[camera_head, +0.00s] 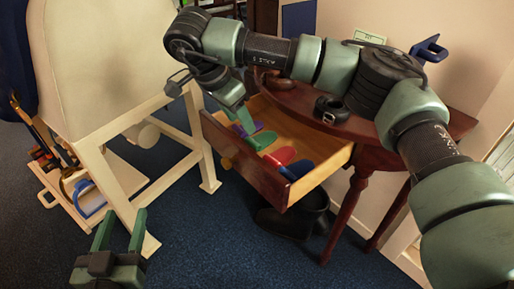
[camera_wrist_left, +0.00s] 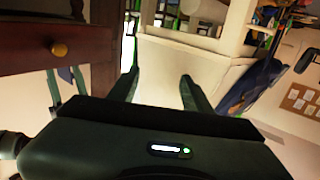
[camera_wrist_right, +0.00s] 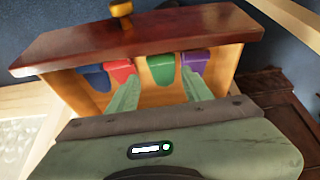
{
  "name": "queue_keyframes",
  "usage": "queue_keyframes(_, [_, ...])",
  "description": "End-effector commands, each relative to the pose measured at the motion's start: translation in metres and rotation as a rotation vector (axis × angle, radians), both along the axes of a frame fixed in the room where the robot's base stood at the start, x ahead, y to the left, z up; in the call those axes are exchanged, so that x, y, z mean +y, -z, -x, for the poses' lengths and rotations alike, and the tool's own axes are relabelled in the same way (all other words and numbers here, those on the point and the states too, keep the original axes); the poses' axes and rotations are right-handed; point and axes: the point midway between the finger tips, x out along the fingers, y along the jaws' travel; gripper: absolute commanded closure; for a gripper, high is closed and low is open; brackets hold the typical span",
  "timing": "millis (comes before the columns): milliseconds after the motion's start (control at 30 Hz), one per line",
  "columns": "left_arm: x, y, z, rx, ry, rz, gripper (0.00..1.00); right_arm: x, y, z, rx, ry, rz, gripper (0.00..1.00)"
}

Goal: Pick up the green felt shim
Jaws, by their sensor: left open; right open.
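The green felt shim (camera_head: 262,140) lies in the open drawer, between a purple and a red shim. In the right wrist view the green shim (camera_wrist_right: 160,68) shows between and beyond my fingertips. My right gripper (camera_head: 243,118) is open and empty, pointing down over the drawer's far left part, close to the purple and green shims. Whether its fingers touch any shim cannot be told. My left gripper (camera_head: 122,228) is open and empty, low at the front left, well away from the drawer.
The drawer (camera_head: 240,166) stands pulled out of a dark red wooden table (camera_head: 300,101). It also holds a purple (camera_wrist_right: 197,60), a red (camera_head: 280,157) and a blue shim (camera_head: 298,170). A black strap coil (camera_head: 331,109) lies on the tabletop. A cream saddle stand (camera_head: 105,150) is at left.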

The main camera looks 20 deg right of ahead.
Motion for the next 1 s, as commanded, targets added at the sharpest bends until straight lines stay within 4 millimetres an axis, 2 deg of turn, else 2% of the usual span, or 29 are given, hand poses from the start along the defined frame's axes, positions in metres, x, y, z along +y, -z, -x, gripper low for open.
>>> queue_keyframes(33, [-0.001, -0.01, 0.001, -0.059, 0.003, 0.015, 0.51, 0.0, 0.008, 0.0, 0.0, 0.0, -0.001, 0.5])
queue_keyframes(233, [-0.004, -0.047, 0.005, -0.216, 0.012, 0.057, 0.51, -0.004, 0.023, -0.001, 0.003, 0.001, -0.002, 0.5])
queue_keyframes(567, [-0.006, -0.076, 0.012, -0.365, 0.02, 0.097, 0.51, -0.01, 0.041, -0.003, 0.001, 0.0, -0.003, 0.5])
queue_keyframes(800, [-0.007, -0.115, 0.032, -0.599, 0.034, 0.163, 0.51, -0.016, 0.065, -0.004, 0.002, 0.0, -0.002, 0.5])
queue_keyframes(1000, [-0.004, -0.139, 0.051, -0.751, 0.04, 0.207, 0.51, -0.023, 0.081, -0.007, 0.002, 0.0, -0.003, 0.5])
